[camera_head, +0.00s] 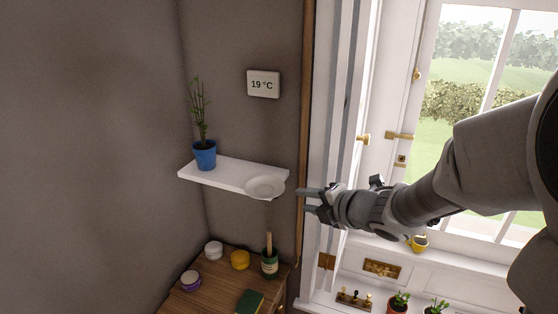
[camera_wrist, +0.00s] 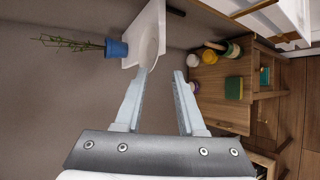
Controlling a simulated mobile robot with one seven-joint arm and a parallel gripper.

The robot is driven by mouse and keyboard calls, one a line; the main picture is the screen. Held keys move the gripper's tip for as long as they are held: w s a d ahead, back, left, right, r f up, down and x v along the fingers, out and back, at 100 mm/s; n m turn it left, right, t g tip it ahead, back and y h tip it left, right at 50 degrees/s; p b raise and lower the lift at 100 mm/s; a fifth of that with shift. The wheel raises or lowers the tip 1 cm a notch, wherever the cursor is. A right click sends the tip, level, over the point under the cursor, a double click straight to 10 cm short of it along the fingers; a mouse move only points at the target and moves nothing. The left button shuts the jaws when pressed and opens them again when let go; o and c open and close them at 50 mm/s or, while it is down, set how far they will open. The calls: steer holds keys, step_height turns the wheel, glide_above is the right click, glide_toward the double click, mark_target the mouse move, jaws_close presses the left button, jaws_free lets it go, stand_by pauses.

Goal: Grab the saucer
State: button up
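The saucer (camera_head: 264,187) is a pale, shallow round dish. It lies at the right end of the white wall shelf (camera_head: 215,174), and its near rim reaches past the shelf's front edge. My gripper (camera_head: 301,199) is just right of the saucer in the head view, with its fingers pointing left at about shelf height. The fingers are apart with nothing between them. In the wrist view the saucer (camera_wrist: 149,45) lies beyond the fingertips of my gripper (camera_wrist: 161,73), nearer the left finger. I cannot tell whether that fingertip touches the rim.
A blue pot with a tall plant (camera_head: 204,154) stands on the shelf's left part. A wooden post (camera_head: 305,130) and the white window frame stand behind my gripper.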

glide_toward(279, 193)
steer(key=x, duration=0.3)
steer(key=shift+p+x, duration=0.35)
steer(key=shift+x, duration=2.1)
jaws_close()
